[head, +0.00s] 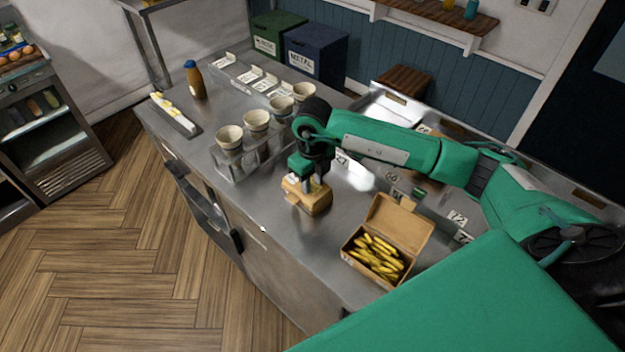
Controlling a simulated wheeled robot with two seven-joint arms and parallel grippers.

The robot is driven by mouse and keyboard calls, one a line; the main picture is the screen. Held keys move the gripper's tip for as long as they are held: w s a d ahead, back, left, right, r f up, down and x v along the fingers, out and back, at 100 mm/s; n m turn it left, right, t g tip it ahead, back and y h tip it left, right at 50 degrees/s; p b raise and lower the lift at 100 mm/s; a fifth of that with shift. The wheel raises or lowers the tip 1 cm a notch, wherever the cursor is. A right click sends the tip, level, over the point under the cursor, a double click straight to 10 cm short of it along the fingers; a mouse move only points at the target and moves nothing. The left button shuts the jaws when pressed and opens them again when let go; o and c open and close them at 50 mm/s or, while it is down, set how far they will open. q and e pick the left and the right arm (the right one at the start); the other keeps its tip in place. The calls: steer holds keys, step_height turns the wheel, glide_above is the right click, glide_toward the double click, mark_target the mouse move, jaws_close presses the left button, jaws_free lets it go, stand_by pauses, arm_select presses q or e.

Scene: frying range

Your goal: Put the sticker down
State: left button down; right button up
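My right gripper (311,178) points straight down at a small closed brown carton (311,203) on the steel counter. Its fingertips are at the carton's top. A small pale patch, possibly the sticker (315,186), shows at the fingertips against the carton. It is too small to tell whether the fingers grip it or whether it lies on the carton. My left gripper is not in view.
An open carton of yellow fries (377,257) stands front right of the closed one. Several cups (257,122) sit in a clear rack on the left. White cards (250,76), a brown bottle (195,80) and a narrow tray (174,115) are farther back. Numbered bins line the right.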

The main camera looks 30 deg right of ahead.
mark_target(312, 186)
steer(key=shift+o, duration=0.7)
steer(key=shift+s+f, duration=0.25)
steer(key=shift+f, duration=0.2)
steer(key=shift+r, duration=0.1)
steer(key=shift+r+p, duration=0.25)
steer(key=shift+p, duration=0.2)
steer(key=shift+w+r+p, duration=0.1)
steer(key=shift+r+p, duration=0.25)
steer(key=shift+p, duration=0.05)
step_height(312, 186, up, 12)
steer(key=b, duration=0.4)
steer(key=shift+w, duration=0.15)
steer(key=shift+r, duration=0.1)
steer(key=shift+d, duration=0.1)
